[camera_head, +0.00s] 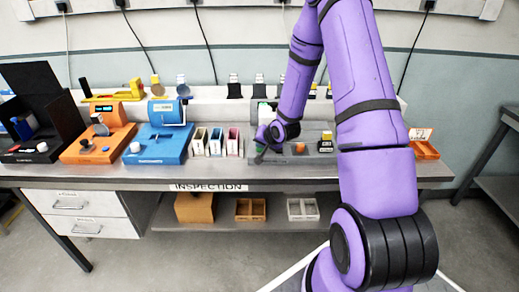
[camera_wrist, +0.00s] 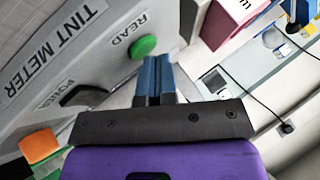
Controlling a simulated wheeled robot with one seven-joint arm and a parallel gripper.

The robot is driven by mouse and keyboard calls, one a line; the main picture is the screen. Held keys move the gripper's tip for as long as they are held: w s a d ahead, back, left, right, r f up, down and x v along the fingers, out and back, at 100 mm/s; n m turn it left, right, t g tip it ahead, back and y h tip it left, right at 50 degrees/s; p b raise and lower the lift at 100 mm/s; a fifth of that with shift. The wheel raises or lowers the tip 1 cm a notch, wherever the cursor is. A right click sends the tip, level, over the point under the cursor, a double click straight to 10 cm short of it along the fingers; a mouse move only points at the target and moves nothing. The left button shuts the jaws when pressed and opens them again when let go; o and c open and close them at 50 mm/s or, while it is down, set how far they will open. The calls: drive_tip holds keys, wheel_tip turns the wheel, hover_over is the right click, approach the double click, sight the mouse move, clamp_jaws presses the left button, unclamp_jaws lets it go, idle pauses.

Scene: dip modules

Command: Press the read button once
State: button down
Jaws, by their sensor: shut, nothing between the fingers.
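The grey tint meter (camera_wrist: 95,45) fills the left of the wrist view, with "TINT METER" and "READ" printed on it. The round green read button (camera_wrist: 145,46) sits beside the word READ. My gripper (camera_wrist: 155,62) is shut and empty. Its blue fingertips are close beside the green button in the picture; I cannot tell whether they touch it. In the head view my gripper (camera_head: 262,148) is low at the left front of the grey tint meter (camera_head: 316,133), and I cannot make out the button there.
An orange knob (camera_head: 299,148) and a dark block (camera_head: 325,143) are on the meter's right side. Upright coloured holders (camera_head: 215,142) stand just left of the meter. Blue (camera_head: 160,143) and orange (camera_head: 97,143) instruments stand further left on the bench.

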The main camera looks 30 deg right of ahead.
drive_tip(key=shift+r, duration=0.1)
idle(0.3)
drive_tip(key=shift+r, duration=0.65)
drive_tip(key=shift+r, duration=0.1)
drive_tip(key=shift+r, duration=2.45)
